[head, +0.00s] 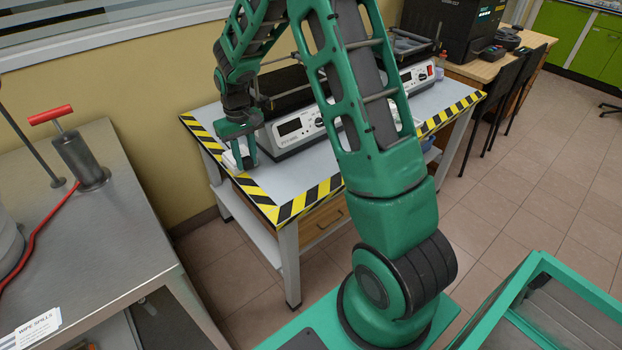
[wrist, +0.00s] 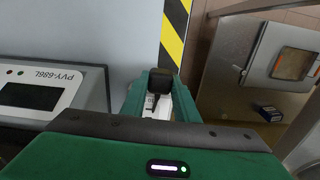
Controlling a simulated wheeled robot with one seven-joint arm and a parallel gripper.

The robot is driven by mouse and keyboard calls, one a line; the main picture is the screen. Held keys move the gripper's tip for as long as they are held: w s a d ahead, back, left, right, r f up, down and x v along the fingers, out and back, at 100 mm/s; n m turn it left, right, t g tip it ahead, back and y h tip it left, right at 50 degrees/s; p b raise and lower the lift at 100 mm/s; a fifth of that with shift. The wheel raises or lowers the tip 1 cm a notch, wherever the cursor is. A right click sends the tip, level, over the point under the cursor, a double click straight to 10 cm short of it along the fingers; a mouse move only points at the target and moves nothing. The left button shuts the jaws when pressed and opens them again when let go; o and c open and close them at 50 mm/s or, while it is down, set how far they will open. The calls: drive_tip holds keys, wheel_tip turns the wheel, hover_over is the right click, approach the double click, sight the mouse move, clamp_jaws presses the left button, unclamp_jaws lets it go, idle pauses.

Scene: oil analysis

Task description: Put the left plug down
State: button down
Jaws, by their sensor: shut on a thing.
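The left plug (wrist: 155,77) is a small black block between the fingers of my gripper (wrist: 158,108) in the wrist view. My gripper is shut on it, close to the tabletop near the left end of the striped table. In the head view my gripper (head: 239,160) points down there, and I cannot make out the plug. A white piece (head: 229,160) lies by the fingers; white also shows between them in the wrist view. I cannot tell whether the plug touches the table or the white piece.
The table (head: 262,180) has a yellow-black striped edge close to my gripper. A white instrument with a display (head: 290,126) stands just right of it, and a second one (head: 417,78) farther back. A steel bench (head: 110,220) is at the left.

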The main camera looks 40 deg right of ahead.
drive_tip(key=shift+s+d+r, duration=0.1)
drive_tip(key=shift+s+r, duration=0.05)
drive_tip(key=s+d+r, duration=0.2)
drive_tip(key=s+r, duration=0.5)
drive_tip(key=s, duration=0.4)
hover_over(305, 179)
wheel_tip(305, 179, down, 7)
drive_tip(key=shift+f, duration=2.1)
drive_tip(key=shift+f, duration=0.6)
drive_tip(key=c, duration=1.4)
unclamp_jaws()
